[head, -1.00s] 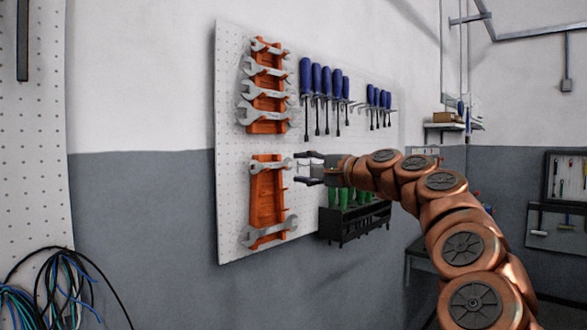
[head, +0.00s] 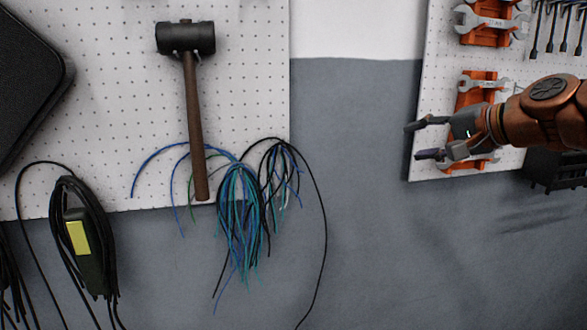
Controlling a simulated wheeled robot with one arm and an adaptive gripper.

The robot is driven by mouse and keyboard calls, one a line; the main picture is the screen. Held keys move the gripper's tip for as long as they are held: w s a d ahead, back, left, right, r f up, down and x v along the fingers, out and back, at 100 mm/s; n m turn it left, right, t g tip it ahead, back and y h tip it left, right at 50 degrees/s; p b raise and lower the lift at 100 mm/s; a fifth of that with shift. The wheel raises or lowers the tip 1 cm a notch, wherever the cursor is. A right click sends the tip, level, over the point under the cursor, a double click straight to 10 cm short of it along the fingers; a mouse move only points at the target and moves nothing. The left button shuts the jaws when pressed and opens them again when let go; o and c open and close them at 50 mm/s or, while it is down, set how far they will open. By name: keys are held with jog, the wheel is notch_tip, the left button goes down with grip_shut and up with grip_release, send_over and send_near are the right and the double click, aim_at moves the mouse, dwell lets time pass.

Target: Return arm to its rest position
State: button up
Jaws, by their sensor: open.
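My gripper (head: 425,140) is at the right of the head view, at the end of my copper-coloured arm. Its two dark fingers point left and stand apart, with nothing between them. It appears in front of the lower orange wrench rack (head: 478,98) and hides part of it. A silver wrench (head: 486,84) shows at the top of this rack. I cannot tell how far the gripper is from the rack. The rest of my arm runs out of the picture on the right.
A mallet (head: 187,40) hangs on the left pegboard (head: 110,150). Blue and black cables (head: 240,205) and a black cable coil (head: 85,235) hang below. The right pegboard (head: 437,50) carries an upper wrench rack (head: 490,38). Bare grey wall (head: 360,130) lies between the boards.

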jog(key=s+a+f+n+g+h, duration=0.1)
jog(key=s+a+f+n+g, duration=0.25)
jog(key=s+a+f, duration=0.55)
jog(key=s+a+f+n+g+h, duration=0.2)
jog(key=s+a+f+g, duration=0.15)
jog(key=s+f, duration=0.6)
jog(key=s+d+f+n+g+h, duration=0.1)
jog(key=s+d+f+g+h, duration=0.1)
jog(key=s+f, duration=0.6)
jog(key=s+d+f+n+g+h, duration=0.1)
jog(key=s+d+f+g, duration=0.3)
jog(key=s+f, duration=0.5)
jog(key=shift+s+f+n+h, duration=0.2)
jog(key=shift+f+n+h, duration=0.2)
jog(key=shift+h, duration=0.2)
